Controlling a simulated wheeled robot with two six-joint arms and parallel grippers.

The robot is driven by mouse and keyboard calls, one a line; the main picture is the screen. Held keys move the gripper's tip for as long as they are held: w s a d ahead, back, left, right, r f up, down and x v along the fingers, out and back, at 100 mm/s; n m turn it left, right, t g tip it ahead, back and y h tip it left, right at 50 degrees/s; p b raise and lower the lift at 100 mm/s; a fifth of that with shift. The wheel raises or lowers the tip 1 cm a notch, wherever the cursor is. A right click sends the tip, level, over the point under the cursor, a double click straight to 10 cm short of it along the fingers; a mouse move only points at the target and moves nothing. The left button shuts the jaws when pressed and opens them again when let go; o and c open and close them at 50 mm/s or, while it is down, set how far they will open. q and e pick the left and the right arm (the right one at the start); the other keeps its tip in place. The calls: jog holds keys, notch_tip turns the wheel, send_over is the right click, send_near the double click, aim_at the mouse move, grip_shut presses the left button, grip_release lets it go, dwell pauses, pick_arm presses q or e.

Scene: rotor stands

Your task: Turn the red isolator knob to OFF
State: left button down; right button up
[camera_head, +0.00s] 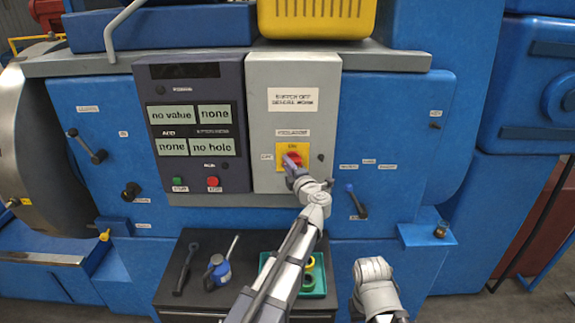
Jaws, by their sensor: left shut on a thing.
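The red isolator knob (296,158) sits on a yellow plate (283,148) on the grey isolator box (268,122). A small label stands above the plate and another to its left; their print is too small to read surely. My left gripper (291,161) is at the knob's front and shut on it, its arm reaching up from below. The fingers cover part of the knob, so I cannot tell exactly how its handle is turned. On my right arm, only a grey rounded link shows at the lower right; I see no right fingers.
Left of the box is a dark panel (202,100) with several displays, a green button (178,184) and a red button (213,182). A blue-handled lever (357,200) is to the right. Below, a dark cart top (210,297) holds tools, a blue-labelled bottle (220,269) and a green tray (321,282).

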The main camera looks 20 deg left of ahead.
pick_arm(q)
jog(key=c, duration=0.8)
grip_release()
jog(key=shift+o, duration=0.2)
jog(key=v, duration=0.7)
jog(key=shift+s+d, duration=0.25)
jog(key=shift+s, duration=0.1)
